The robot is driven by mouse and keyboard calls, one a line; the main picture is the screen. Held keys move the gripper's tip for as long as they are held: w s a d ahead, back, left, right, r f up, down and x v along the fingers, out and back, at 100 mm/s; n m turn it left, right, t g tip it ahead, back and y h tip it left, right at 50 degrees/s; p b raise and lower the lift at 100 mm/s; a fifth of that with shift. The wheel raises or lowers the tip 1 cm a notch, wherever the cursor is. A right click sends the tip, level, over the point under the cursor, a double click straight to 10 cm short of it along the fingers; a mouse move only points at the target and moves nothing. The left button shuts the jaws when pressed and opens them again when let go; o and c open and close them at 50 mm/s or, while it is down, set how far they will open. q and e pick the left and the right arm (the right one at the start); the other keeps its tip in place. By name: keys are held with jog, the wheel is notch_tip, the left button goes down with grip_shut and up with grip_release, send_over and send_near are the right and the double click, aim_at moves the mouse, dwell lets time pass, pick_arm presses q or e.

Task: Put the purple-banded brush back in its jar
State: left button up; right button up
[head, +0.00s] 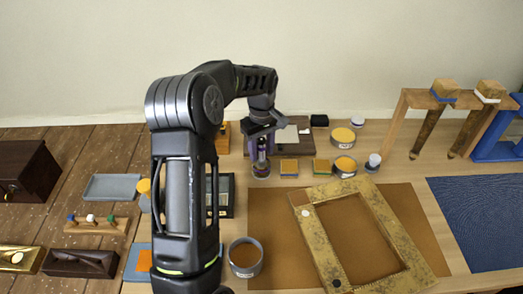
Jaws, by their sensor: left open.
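My left gripper (262,140) points down at the back of the table, left of centre, with its jaws open. Directly below and between its fingers is a small jar (261,172). A slim upright thing with purple on it shows at the jar, between the fingers; it looks like the purple-banded brush (262,155). The fingers partly cover it, and I cannot tell whether its lower end is inside the jar or touching its bottom. My right gripper is not in view.
A gilt frame (414,255) lies on a brown mat (268,211). A grey tin (245,258) stands in front.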

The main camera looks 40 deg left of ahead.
pick_arm(q)
notch_tip(320, 180, up, 9)
jog(key=p, duration=0.5)
jog(key=shift+p, duration=0.3)
jog(key=shift+r+b, duration=0.3)
jog(key=shift+r, duration=0.95)
